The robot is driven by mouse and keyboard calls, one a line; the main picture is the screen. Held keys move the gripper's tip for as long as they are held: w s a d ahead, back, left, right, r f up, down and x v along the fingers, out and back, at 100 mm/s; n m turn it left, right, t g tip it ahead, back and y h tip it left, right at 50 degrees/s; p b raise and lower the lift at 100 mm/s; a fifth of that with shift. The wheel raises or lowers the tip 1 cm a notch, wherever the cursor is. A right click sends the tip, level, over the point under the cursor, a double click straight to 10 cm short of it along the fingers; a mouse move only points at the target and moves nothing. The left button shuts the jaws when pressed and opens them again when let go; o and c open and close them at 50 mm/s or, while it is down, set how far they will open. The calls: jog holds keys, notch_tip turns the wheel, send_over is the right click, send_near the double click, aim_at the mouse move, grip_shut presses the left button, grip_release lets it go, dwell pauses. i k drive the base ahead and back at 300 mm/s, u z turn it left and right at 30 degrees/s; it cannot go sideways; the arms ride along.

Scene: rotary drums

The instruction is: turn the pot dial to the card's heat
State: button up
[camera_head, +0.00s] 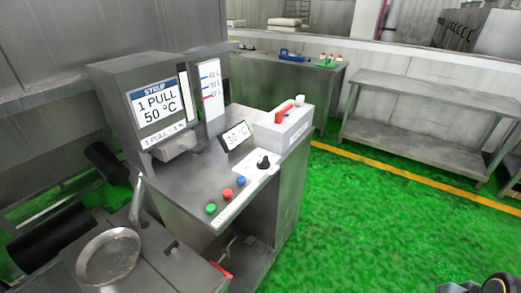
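The pot dial looks to be the black knob (263,162) on a white plate on top of the grey steel cabinet (197,178). Its pointer direction is too small to read. A larger screen (158,107) on the grey housing at left reads "1 PULL 50 °C", with a smaller line below that I cannot read clearly. My gripper is not clearly in view; only a dark rounded part, perhaps of my arm, shows at the lower right corner.
Blue, red and green buttons (226,194) line the cabinet's front edge. A white box with a red lever (285,118) stands behind the knob. A white gauge with litre marks (211,90) stands beside the screen. A round metal pan (108,257) is front left. Green floor is open at right.

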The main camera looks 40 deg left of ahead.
aim_at(263, 164)
jog(key=u, duration=0.7)
jog(key=i, duration=0.95)
jog(key=u, duration=1.3)
jog(key=i, duration=0.35)
jog(key=u, duration=0.35)
